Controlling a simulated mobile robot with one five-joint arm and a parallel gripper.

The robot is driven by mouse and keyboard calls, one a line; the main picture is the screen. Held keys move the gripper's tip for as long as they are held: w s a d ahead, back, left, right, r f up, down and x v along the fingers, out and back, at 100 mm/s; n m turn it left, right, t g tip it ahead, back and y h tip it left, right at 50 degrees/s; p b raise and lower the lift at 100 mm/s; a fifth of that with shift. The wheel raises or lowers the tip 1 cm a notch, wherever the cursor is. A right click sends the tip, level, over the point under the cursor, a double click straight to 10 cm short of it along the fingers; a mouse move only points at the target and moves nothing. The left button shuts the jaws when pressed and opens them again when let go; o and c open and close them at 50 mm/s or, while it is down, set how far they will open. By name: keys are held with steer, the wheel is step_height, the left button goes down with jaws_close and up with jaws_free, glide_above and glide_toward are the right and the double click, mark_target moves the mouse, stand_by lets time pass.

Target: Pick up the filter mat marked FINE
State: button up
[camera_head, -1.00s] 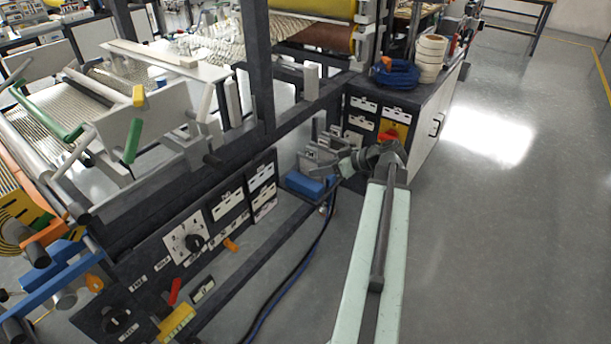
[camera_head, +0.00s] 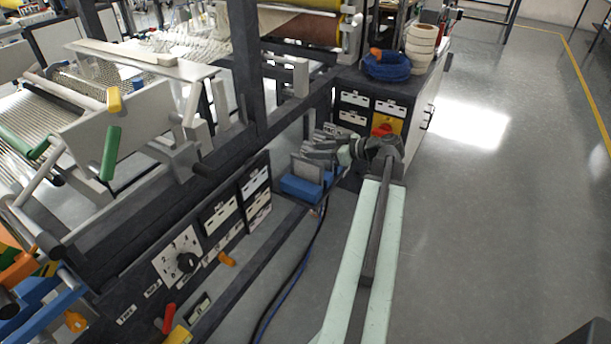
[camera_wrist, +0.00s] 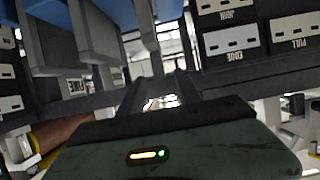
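A blue holder (camera_head: 300,188) with grey upright slabs (camera_head: 306,168) stands low beside the machine frame. In the wrist view, which appears upside down, the blue holder (camera_wrist: 150,10) is at the top and grey slabs (camera_wrist: 97,32) hang from it. A small white label (camera_wrist: 77,87) near the slabs seems to read FINE; I cannot tell which slab it belongs to. My gripper (camera_head: 318,147) reaches left, just above and beside the slabs. In the wrist view my gripper (camera_wrist: 163,88) shows a bright gap between its dark fingers, with nothing held.
A cabinet with a red and yellow switch (camera_head: 388,128) stands close behind my gripper. A blue cable coil (camera_head: 387,65) and white rolls (camera_head: 422,42) sit on it. A control panel with a dial (camera_head: 178,262) runs along the lower left. The floor (camera_head: 490,220) at right is clear.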

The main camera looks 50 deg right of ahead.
mark_target(307, 148)
steer(key=b+x, duration=0.2)
steer(key=x, duration=0.3)
steer(key=shift+d+f, duration=0.1)
steer(key=shift+s, duration=0.1)
jaws_close()
stand_by(1.1)
